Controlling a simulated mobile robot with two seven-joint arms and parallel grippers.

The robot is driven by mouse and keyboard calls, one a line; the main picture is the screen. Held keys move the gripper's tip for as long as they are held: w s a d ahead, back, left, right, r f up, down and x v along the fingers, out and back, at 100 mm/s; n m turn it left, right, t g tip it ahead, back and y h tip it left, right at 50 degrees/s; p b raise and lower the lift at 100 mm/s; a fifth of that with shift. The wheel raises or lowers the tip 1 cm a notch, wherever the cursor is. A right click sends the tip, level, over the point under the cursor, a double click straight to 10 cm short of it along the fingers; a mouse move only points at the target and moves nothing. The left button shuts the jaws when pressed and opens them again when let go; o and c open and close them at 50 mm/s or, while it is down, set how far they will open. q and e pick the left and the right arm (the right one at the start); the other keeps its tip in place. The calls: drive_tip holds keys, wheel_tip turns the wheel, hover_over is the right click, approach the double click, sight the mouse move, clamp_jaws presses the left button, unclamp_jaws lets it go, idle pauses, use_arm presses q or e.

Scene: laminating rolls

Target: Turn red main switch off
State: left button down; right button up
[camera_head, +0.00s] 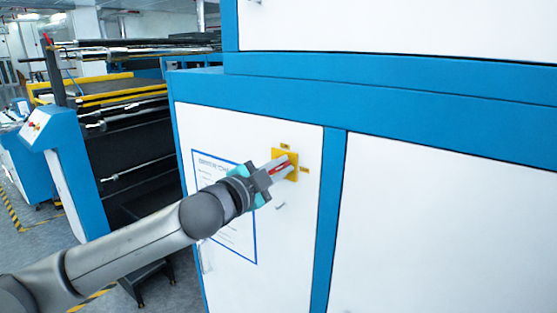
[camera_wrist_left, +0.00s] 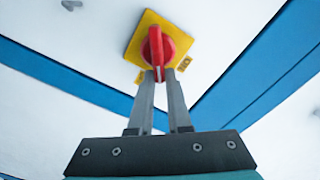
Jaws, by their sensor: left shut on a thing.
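The red main switch (camera_wrist_left: 156,48) is a rotary knob on a square yellow plate (camera_wrist_left: 137,32), fixed to the white cabinet door. In the head view the red knob (camera_head: 279,169) shows between my left fingers, with the yellow plate (camera_head: 291,175) behind. My left gripper (camera_wrist_left: 161,80) is at the switch, its two fingers one on each side of the red handle, shut on it. A white mark shows on the handle's end in the wrist view. My right gripper is not in view.
The white door (camera_head: 240,128) sits in a blue cabinet frame (camera_head: 327,215). A blue-bordered notice (camera_head: 228,225) is on the door, partly behind my left arm. Dark roller machinery (camera_head: 125,130) and a blue console (camera_head: 68,165) stand at the left.

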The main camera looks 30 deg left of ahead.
use_arm(q)
drive_tip(key=shift+d+f+m+p, duration=0.1)
drive_tip(key=shift+f+m+p, duration=0.2)
drive_tip(key=shift+m, duration=0.9)
drive_tip(key=shift+d+f+m+p, duration=0.1)
drive_tip(key=shift+f+m+p, duration=0.15)
drive_tip(key=shift+m, duration=0.95)
drive_tip(key=shift+d+f+m+p, duration=0.1)
drive_tip(key=shift+f+m+p, duration=0.2)
drive_tip(key=shift+m, duration=0.9)
drive_tip(key=shift+f, duration=0.1)
drive_tip(key=c, duration=0.9)
unclamp_jaws()
drive_tip(key=shift+o, duration=0.2)
drive_tip(key=shift+s, duration=0.15)
